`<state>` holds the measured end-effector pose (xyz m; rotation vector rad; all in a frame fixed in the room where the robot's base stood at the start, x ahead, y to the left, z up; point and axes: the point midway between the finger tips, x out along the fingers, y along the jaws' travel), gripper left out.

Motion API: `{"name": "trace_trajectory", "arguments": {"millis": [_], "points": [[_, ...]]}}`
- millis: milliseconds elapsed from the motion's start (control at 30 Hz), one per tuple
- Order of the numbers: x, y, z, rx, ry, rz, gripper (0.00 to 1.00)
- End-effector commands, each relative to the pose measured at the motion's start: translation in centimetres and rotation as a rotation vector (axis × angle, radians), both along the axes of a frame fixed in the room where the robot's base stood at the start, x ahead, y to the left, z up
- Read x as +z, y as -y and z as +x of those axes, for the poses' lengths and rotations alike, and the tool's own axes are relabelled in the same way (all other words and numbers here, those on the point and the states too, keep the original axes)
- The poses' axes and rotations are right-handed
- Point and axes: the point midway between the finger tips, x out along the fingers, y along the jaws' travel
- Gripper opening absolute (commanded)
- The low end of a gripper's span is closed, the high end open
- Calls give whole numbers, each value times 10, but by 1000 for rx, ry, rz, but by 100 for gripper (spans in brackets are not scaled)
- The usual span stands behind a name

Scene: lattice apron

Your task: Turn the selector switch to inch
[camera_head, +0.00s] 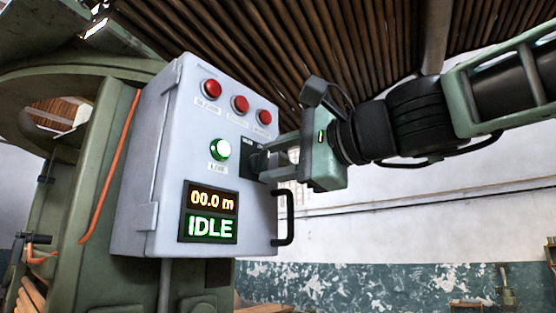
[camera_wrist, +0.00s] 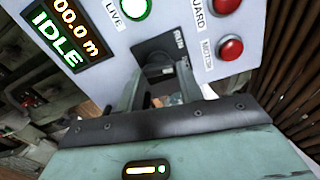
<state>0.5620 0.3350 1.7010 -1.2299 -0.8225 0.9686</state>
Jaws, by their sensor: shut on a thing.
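The selector switch (camera_wrist: 158,68) is a dark knob on a black plate on the front of a pale grey control box (camera_head: 150,190). The plate (camera_head: 246,160) shows at the box's right edge in the head view, with its knob mostly hidden behind my gripper. My gripper (camera_head: 262,161) reaches in from the right, its fingers shut on the knob. In the wrist view my gripper (camera_wrist: 160,80) has a finger on either side of the knob. The plate's small labels are only partly readable, so I cannot tell which position the knob points to.
The box has red lamps or buttons (camera_head: 240,104), a lit green lamp marked LIVE (camera_head: 220,149), and a display (camera_head: 209,213) reading 00.0 m and IDLE. A black handle (camera_head: 289,217) juts from its right side, below my gripper. Green machinery (camera_head: 85,190) stands at left.

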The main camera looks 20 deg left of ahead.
Motion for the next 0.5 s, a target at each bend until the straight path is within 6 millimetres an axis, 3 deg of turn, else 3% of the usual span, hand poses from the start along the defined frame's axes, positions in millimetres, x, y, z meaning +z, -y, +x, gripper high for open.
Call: {"name": "trace_trajectory", "arguments": {"millis": [500], "points": [[-3, 0, 1, -3, -413, 170, 14]]}}
